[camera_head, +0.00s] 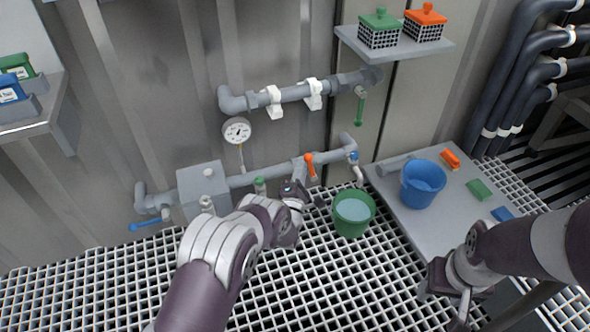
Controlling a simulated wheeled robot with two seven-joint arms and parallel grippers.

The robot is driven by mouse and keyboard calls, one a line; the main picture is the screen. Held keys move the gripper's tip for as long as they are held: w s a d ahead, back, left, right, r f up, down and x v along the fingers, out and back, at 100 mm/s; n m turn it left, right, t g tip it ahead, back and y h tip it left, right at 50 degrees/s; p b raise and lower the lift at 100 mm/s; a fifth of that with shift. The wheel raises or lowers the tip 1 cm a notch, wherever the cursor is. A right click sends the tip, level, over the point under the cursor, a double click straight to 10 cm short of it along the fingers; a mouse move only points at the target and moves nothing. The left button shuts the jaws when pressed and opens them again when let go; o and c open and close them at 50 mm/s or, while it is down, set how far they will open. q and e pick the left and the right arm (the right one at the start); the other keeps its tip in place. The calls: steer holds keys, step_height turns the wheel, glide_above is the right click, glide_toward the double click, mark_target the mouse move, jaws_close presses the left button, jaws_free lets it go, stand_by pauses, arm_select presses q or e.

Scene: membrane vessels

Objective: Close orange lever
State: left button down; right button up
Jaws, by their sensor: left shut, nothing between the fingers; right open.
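The orange lever (310,166) sits on the lower grey pipe, near that pipe's right end. It stands nearly upright in the picture, slightly tilted. My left gripper (306,188) is shut and empty just below the lever, close to its lower end; I cannot tell whether they touch. The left wrist hides a bit of the wall and floor behind it. My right gripper (443,297) is open and empty, low on the right, over the grating near the grey table.
A green bucket (353,221) of water stands right of my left gripper. A blue bucket (405,192) stands on the grey table (399,216). A blue lever (146,224), a green lever (360,108) and a gauge (237,131) are on the piping.

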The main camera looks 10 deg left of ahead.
arm_select(q)
steer(key=shift+w+d+r+m+g+p, duration=0.35)
steer(key=shift+w+d+r+m, duration=0.25)
steer(key=shift+d, duration=0.3)
